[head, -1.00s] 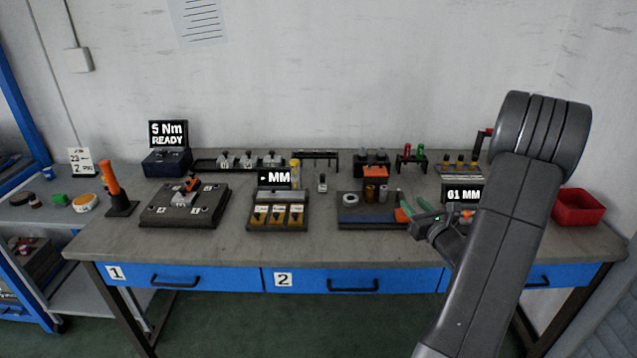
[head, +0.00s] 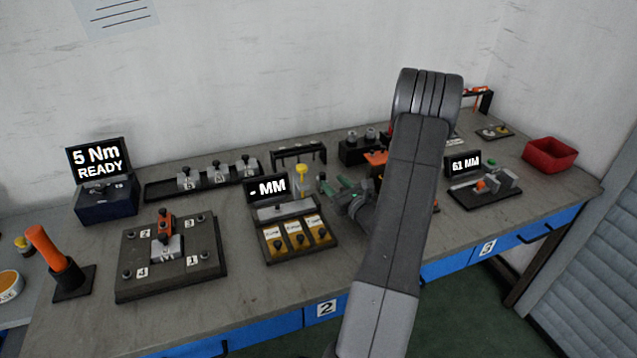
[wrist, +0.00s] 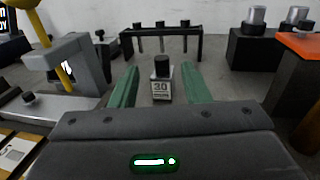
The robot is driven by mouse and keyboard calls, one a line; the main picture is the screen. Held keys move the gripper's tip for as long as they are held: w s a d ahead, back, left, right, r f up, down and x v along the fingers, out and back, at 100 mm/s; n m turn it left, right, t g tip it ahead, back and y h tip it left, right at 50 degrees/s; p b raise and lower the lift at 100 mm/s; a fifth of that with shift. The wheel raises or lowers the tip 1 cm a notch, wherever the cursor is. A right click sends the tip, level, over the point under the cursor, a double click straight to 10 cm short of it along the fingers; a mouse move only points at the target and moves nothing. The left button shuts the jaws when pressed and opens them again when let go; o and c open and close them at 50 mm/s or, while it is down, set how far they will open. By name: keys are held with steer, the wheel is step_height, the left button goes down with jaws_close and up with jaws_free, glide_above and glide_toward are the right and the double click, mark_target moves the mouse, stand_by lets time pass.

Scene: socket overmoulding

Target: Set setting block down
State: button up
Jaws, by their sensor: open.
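The setting block (wrist: 161,91) is a small light block marked 30 with a black knob on top. It stands upright on the grey bench (wrist: 222,92). My gripper (wrist: 161,68) is open, with its green fingers on either side of the block in the wrist view. Gaps show between both fingers and the block. In the head view, my gripper (head: 331,184) is low over the bench, right of the yellow-handled gauge station (head: 302,232). The block is small and partly lost beside the fingers there.
A black rack (wrist: 160,33) with several pins stands behind the block. The yellow-handled station is close on the left. An orange-topped fixture (wrist: 297,78) is on the right. The 61 MM station (head: 484,195) and red bin (head: 550,155) lie farther right.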

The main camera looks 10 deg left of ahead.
mark_target(324, 176)
steer(key=shift+d+f, duration=0.1)
steer(key=shift+f, duration=0.4)
steer(key=shift+w+a+r, duration=0.2)
steer(key=shift+w, duration=0.1)
steer(key=shift+w+a+p, duration=0.3)
steer(key=shift+w+a, duration=0.05)
steer(key=shift+a, duration=0.2)
steer(key=p+x, duration=0.1)
steer(key=x, duration=0.4)
steer(key=shift+w+a+f, duration=0.1)
steer(key=shift+w+a, duration=0.05)
steer(key=shift+w, duration=0.05)
jaws_close()
